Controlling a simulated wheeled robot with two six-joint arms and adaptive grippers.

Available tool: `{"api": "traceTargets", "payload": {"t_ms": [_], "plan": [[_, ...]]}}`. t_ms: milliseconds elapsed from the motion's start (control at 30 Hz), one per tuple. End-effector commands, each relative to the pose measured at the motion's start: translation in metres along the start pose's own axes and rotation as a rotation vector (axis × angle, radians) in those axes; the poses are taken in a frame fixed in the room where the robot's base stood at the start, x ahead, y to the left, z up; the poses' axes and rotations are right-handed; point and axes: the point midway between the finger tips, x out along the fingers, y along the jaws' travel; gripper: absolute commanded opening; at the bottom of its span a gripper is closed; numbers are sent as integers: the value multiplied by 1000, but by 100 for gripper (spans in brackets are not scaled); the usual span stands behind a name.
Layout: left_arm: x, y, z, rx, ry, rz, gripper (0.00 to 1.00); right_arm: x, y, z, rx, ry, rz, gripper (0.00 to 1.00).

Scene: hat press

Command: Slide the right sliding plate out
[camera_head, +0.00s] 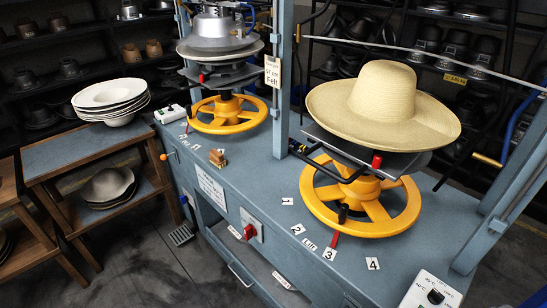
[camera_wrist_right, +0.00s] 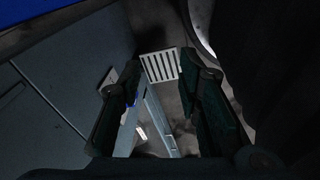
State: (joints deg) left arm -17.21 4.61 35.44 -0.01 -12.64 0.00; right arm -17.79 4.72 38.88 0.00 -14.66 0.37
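On the right-hand press in the head view, a grey plate (camera_head: 408,163) lies below a wide-brimmed straw hat (camera_head: 385,104). The hat covers most of the plate. A red knob (camera_head: 377,160) stands at the plate's front edge. A yellow handwheel (camera_head: 361,197) is beneath the plate. Neither gripper shows in the head view. In the right wrist view my right gripper (camera_wrist_right: 158,68) has its two dark fingers spread apart with nothing between them. It points down towards the floor, and the plate is not in that view. My left gripper is not in view.
A second press with a yellow handwheel (camera_head: 228,114) stands at the left of the blue bench (camera_head: 265,215). Blue uprights (camera_head: 283,80) flank the right press. A control box (camera_head: 430,294) sits at the front right. A floor grate (camera_wrist_right: 159,66) shows below my right gripper.

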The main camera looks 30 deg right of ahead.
Motion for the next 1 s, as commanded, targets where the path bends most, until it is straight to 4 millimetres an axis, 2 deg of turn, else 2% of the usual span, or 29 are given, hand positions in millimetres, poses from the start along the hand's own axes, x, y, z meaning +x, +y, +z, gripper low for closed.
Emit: {"api": "traceTargets", "payload": {"t_ms": [167, 300, 433, 500, 567, 667, 767, 833, 900, 1000], "plan": [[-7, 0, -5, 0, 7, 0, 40, -32, 12, -69, 7, 86, 13, 32], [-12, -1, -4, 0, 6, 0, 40, -82, 18, -132, 0, 165, 15, 32], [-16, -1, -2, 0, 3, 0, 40, -138, 18, -176, -9, 236, 11, 32], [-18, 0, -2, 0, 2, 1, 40, -162, 36, -212, 6, 389, 8, 32], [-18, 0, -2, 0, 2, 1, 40, -173, 49, -236, 30, 520, -6, 32], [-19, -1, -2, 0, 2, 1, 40, -204, 74, -276, 67, 756, -42, 32], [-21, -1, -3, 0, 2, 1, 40, -254, 102, -313, 101, 1025, -103, 32], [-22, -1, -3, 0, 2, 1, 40, -299, 121, -332, 116, 1220, -165, 32], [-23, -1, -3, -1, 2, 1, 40, -348, 140, -345, 125, 1413, -239, 32], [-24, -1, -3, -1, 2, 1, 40, -413, 161, -348, 120, 1646, -346, 32]]}}
